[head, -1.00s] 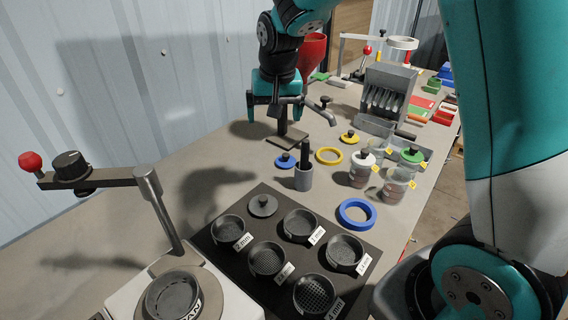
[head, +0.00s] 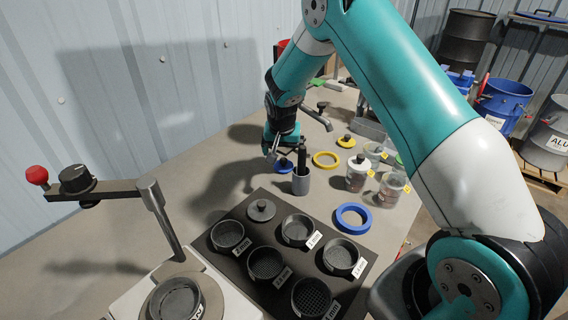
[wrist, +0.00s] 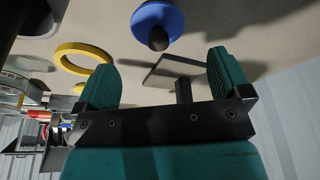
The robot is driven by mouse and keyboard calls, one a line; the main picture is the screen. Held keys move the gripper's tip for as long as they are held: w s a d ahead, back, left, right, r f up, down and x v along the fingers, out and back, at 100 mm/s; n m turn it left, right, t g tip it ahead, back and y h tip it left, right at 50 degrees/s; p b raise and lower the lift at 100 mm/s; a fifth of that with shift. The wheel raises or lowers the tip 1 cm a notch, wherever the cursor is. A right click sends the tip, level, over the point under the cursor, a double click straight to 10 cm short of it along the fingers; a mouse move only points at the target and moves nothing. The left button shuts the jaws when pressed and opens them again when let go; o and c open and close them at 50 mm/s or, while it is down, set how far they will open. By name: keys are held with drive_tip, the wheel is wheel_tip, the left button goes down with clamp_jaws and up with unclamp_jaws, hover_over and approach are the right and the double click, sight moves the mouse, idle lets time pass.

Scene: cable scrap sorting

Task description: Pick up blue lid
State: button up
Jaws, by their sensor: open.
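Whether a finger touches the lid cannot be told.
A yellow ring (head: 326,160), a yellow lid (head: 346,141) and clear jars (head: 391,190) lie to the right. A black mat (head: 262,283) with several sieves and a blue ring (head: 353,218) are nearer.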

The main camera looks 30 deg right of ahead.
sight(284, 159)
drive_tip(key=shift+p+x, duration=1)
drive_tip(key=shift+x, duration=1.6)
drive_tip(key=shift+s, duration=0.15)
drive_tip(key=c, duration=1)
